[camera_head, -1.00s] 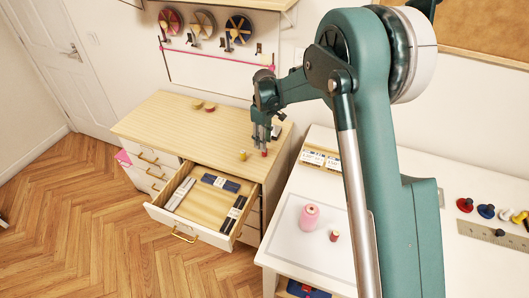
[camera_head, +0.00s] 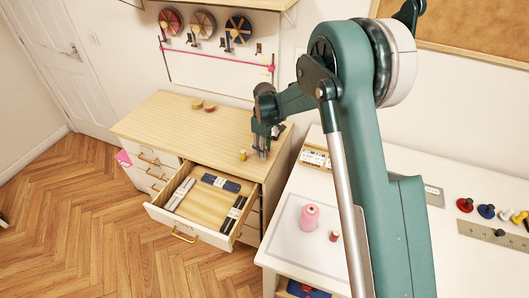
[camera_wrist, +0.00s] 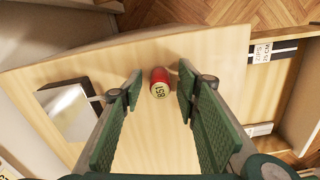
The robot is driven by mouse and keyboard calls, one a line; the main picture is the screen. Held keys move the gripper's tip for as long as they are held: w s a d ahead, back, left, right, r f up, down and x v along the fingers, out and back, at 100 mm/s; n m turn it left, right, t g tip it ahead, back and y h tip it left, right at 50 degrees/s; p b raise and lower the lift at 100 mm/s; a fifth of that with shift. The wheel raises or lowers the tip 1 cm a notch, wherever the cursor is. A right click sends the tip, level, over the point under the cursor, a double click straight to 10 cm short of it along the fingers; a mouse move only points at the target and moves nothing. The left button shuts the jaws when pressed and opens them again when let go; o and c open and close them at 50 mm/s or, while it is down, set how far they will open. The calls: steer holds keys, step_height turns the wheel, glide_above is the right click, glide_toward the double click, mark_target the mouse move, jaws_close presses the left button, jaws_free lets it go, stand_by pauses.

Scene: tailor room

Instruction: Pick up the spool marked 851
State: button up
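The spool marked 851 (camera_wrist: 159,84) is small, with a red body and a pale label, and stands on the wooden cabinet top (camera_wrist: 215,52) in the wrist view. My gripper (camera_wrist: 162,72) is open, and its two green fingers show on either side of the spool with a gap at each side. How far the fingertips are above the top cannot be told.
A dark block with a pale face (camera_wrist: 70,110) lies left of the fingers in the wrist view. The open drawer (camera_head: 190,235) below holds several packets. A white table (camera_head: 280,225) stands at the right.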

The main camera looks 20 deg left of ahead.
stand_by(0.4)
steer(key=c, duration=0.8)
steer(key=shift+r, duration=0.2)
steer(key=shift+r, duration=4.85)
